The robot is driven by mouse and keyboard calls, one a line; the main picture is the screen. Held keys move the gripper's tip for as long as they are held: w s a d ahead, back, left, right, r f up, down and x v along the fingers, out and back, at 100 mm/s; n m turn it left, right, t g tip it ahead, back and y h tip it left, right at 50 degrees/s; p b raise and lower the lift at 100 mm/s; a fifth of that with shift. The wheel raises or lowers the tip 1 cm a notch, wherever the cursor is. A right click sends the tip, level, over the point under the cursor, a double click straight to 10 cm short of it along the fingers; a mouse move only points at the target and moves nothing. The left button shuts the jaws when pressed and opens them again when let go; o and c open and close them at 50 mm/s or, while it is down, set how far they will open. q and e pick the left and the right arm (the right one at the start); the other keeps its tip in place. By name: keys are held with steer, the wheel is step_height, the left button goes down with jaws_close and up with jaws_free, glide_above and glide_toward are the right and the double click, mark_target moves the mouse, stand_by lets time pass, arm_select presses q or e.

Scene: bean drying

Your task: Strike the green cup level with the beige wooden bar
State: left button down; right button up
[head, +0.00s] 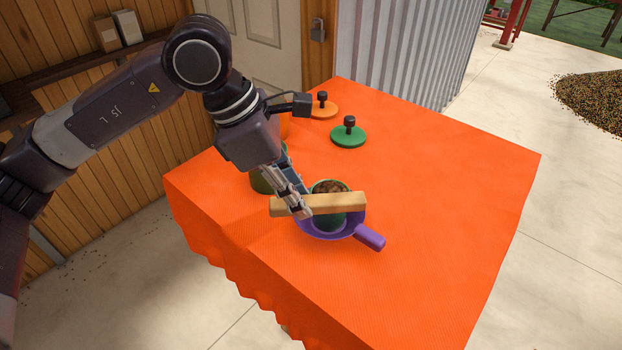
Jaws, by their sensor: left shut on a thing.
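The beige wooden bar (338,203) lies level in front of and over the near part of the green cup (331,184), as seen from the head. My left gripper (300,208) is shut on the bar near its left end. The cup holds a heap of brown beans and stands in a purple pan (350,231) with a handle toward the lower right. The bar hides much of the cup's front. I cannot tell whether the bar touches the rim. My right gripper is not in view.
An olive-green container (263,182) stands behind my left gripper. A green lid (348,134) and an orange lid (322,108), both with dark knobs, lie at the back of the orange-covered table (450,190). The table's right side is clear.

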mark_target(319, 198)
arm_select(q)
steer(key=shift+d+r+n+t, duration=0.4)
steer(key=shift+d+r+n, duration=0.5)
steer(key=shift+n, duration=0.1)
steer(key=shift+w+d+r+n+y, duration=0.1)
steer(key=shift+d+r+n+y, duration=0.1)
steer(key=shift+n+y, duration=0.15)
steer(key=shift+f, duration=0.2)
steer(key=shift+f+b, duration=0.4)
steer(key=shift+f, duration=0.35)
steer(key=shift+r, duration=0.25)
steer(key=shift+f, duration=1.2)
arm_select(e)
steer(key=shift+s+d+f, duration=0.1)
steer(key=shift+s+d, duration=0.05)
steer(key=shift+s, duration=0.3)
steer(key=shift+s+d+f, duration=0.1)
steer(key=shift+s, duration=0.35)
